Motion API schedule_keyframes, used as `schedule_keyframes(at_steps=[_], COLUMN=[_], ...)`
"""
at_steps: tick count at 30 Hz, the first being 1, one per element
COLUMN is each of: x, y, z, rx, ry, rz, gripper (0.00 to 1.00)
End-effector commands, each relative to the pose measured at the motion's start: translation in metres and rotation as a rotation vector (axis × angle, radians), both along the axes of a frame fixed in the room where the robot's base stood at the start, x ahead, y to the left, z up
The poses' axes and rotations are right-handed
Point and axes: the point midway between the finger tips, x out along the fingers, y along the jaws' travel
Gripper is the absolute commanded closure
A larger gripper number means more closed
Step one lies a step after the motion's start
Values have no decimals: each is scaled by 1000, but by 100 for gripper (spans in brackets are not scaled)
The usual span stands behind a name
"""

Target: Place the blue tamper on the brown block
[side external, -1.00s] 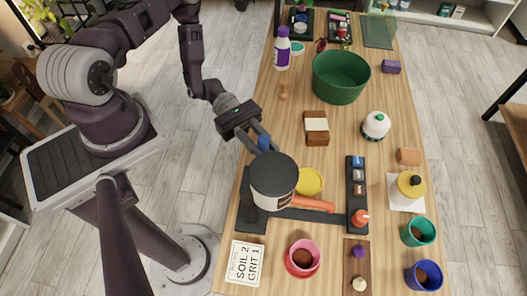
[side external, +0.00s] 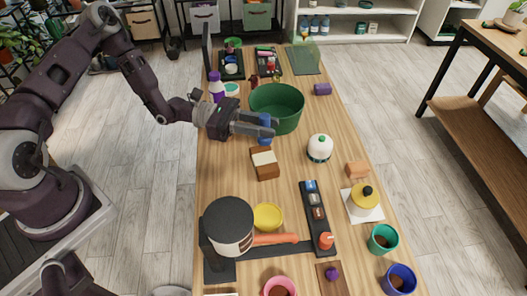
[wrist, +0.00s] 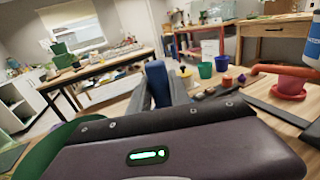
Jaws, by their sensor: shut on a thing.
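The blue tamper (side external: 265,119) is upright between the fingers of my gripper (side external: 268,129), which is shut on it. It also shows in the wrist view (wrist: 156,82), between the two grey fingers. The brown block (side external: 266,173), with a cream patch on top, lies on the wooden table just nearer the camera than the tamper. The tamper appears apart from the block, beside the green bowl (side external: 277,107). Its height above the table is hard to tell.
A white jar with a green knob (side external: 320,149) stands right of the block. A purple-capped bottle (side external: 216,87) stands behind my gripper. A dark pot (side external: 229,226), a yellow dish (side external: 267,217) and a black rack (side external: 318,218) are nearer the camera.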

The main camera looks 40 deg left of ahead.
Motion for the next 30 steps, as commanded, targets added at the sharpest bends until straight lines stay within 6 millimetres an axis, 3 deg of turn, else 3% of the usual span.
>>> schedule_keyframes(at_steps=[10,21,22,24,25,30], x=[-1,-1,-1,-1,-1,-1], y=[0,0,0,0,0,0], z=[-64,-69,-69,-69,-69,-69], rx=[1,1,2,2,1,1], ry=[0,-1,-1,-1,-1,-1], rz=[-1,-2,-2,-2,-2,-2], gripper=[100,100,73,59,55,55])
